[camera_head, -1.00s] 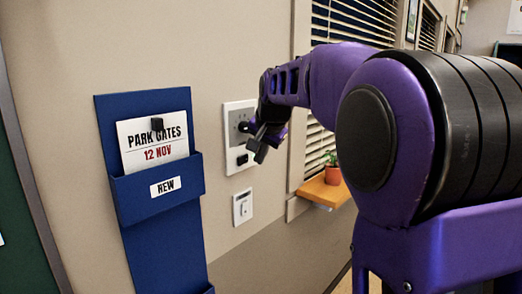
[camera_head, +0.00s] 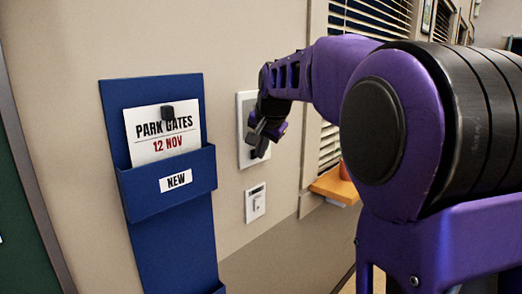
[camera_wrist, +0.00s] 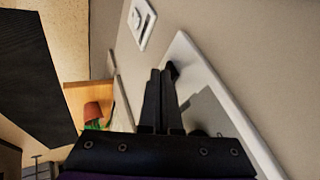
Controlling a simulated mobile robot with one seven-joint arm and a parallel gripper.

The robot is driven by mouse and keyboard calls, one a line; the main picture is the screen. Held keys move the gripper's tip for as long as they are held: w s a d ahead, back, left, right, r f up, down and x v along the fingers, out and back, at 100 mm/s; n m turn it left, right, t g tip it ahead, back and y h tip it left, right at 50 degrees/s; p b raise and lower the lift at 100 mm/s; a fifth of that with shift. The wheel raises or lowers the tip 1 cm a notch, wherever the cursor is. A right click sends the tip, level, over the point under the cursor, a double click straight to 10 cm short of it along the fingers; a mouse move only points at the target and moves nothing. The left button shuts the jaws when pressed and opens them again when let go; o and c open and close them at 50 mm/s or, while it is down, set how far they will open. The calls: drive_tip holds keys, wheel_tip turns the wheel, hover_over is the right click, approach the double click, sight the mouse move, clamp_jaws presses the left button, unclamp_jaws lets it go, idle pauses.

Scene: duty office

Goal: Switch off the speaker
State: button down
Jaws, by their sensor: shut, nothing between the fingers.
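A white wall panel (camera_head: 243,107) is the only speaker-like control I see; no separate speaker shows. My gripper (camera_head: 262,146) is in front of it, shut and empty, and covers most of its face, including the knob. In the wrist view the panel (camera_wrist: 215,75) runs along the right, with a grey face. The shut fingertips (camera_wrist: 161,72) are right beside a small black switch (camera_wrist: 173,71) near the panel's edge. I cannot tell whether they touch it or which way the switch is set.
A smaller white wall plate (camera_head: 255,203) is below the panel. A blue wall holder (camera_head: 166,200) with a "PARK GATES 12 NOV" card (camera_head: 162,145) hangs to the left. A wooden sill (camera_head: 332,186) with a plant pot (camera_wrist: 94,111) is to the right.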

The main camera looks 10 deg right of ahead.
drive_tip(key=shift+w+a, duration=0.15)
drive_tip(key=shift+a, duration=0.05)
drive_tip(key=shift+w+d, duration=0.2)
drive_tip(key=shift+d, duration=0.55)
drive_tip(key=shift+s, duration=0.1)
